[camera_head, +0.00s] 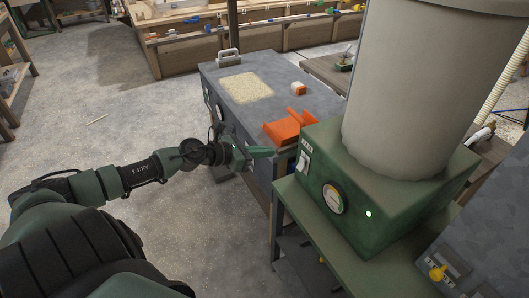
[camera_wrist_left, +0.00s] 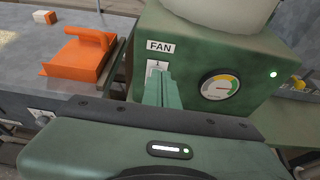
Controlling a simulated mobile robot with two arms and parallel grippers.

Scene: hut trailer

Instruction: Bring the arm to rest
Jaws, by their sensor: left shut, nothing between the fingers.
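My left arm comes in from the left in the head view and reaches out towards the green fan box. My left gripper (camera_head: 272,151) is shut and empty, its fingertips a little left of the box. In the left wrist view the closed fingers (camera_wrist_left: 164,88) point at the box front and partly cover the white switch (camera_wrist_left: 155,67) under the FAN label. The switch (camera_head: 303,163) shows in the head view with a gap between it and the fingertips. My right gripper is not in view.
The green fan box (camera_head: 390,205) has a gauge (camera_head: 333,199), a lit green lamp and a pale bag on top. An orange handled tool (camera_head: 285,132) and a small orange-white block (camera_head: 298,88) lie on the grey bench (camera_head: 265,110). Open floor (camera_head: 90,130) lies left.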

